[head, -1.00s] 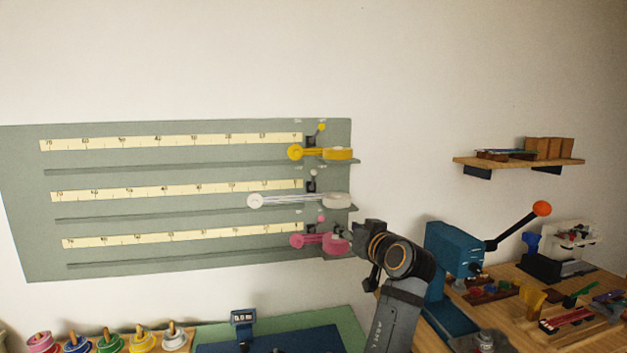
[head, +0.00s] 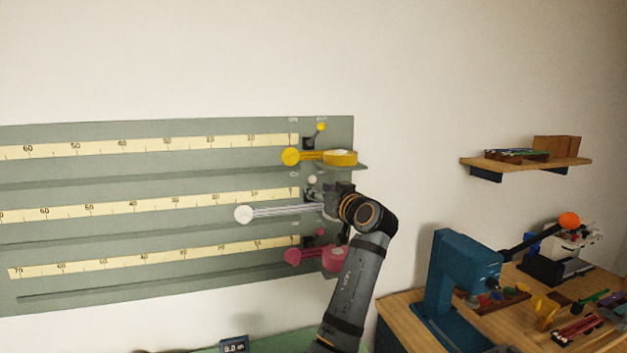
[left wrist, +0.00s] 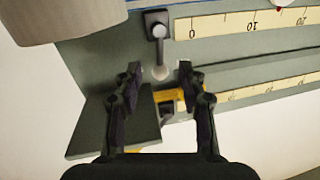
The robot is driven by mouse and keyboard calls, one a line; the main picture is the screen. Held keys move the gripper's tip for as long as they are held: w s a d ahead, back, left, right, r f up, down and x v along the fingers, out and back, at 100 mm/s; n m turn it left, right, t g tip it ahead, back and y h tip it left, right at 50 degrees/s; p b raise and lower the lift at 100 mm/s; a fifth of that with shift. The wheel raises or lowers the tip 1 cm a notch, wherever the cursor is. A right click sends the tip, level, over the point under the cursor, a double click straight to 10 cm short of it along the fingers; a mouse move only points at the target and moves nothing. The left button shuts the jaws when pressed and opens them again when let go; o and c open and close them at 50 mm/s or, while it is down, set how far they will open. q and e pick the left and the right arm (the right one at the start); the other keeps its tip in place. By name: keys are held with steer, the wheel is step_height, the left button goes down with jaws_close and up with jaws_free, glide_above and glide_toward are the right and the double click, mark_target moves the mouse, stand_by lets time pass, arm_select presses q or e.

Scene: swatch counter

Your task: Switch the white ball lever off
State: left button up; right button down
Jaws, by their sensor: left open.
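The white ball lever (head: 312,179) is on the grey-green wall board, beside the zero end of the middle scale. In the left wrist view its white ball (left wrist: 160,72) hangs on a short dark arm from a dark pivot. My left gripper (left wrist: 159,70) is open, with one finger on each side of the ball in that view; I cannot tell whether either touches it. In the head view the left gripper (head: 325,191) is at the board's right edge, just below the ball, and hides the lever's lower part. My right gripper is not in view.
The yellow ball lever (head: 321,127) is above and the pink ball lever (head: 320,232) below. A yellow tape arm (head: 322,157) and a white disc (head: 243,214) on a pale band stick out nearby. A blue press (head: 460,270) stands on the bench at right.

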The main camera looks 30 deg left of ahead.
mark_target(312, 184)
arm_select(q)
steer(key=p+x, duration=0.1)
steer(key=x, duration=0.2)
steer(key=shift+a+r, duration=0.1)
steer(key=shift+r, duration=0.05)
steer(key=shift+w+a, duration=0.1)
steer(key=shift+w, duration=0.05)
steer(key=shift+c, duration=0.4)
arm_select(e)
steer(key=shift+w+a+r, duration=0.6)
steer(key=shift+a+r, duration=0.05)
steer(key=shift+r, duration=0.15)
arm_select(q)
jaws_close()
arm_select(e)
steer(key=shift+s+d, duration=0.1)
